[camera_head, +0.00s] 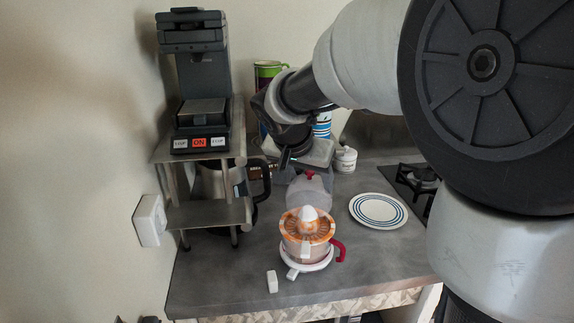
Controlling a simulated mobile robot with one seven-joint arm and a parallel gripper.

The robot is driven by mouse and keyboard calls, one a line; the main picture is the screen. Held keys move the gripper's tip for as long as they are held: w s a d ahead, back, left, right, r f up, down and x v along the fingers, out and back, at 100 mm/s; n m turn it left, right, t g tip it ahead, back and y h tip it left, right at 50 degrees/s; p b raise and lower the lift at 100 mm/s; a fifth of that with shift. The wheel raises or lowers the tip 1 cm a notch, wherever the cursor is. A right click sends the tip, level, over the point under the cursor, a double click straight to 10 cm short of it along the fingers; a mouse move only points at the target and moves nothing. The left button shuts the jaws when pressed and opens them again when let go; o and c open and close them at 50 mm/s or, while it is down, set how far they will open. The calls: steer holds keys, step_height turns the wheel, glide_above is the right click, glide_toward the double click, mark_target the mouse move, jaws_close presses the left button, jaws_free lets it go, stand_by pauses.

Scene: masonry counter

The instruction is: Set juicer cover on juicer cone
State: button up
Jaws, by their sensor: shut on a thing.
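The juicer (307,251) stands upright on the grey counter, with an orange strainer bowl, a red handle on its right and a white base. Its white juicer cone (308,214) points up in the middle, uncovered. My gripper (309,175) reaches in from the upper right and is shut on a pale translucent dome, the juicer cover (309,194). In the picture the cover shows just above and behind the cone, and the cone's tip overlaps its lower edge. I cannot tell the exact gap between them. My wrist hides part of the fingers.
A metal shelf (208,216) with a coffee machine (197,85) on top stands at the left. A striped plate (378,210) lies to the right, near the stove (418,180). A small white block (272,281) lies front left of the juicer. A white jar (345,159) stands behind.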

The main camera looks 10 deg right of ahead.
mark_target(308, 202)
steer(key=shift+f+b, duration=2.8)
steer(key=shift+f+b, duration=0.35)
steer(key=shift+b, duration=0.35)
steer(key=o, duration=1.1)
steer(key=shift+r, duration=0.1)
steer(key=shift+r+p, duration=1.75)
steer(key=shift+r, duration=1.25)
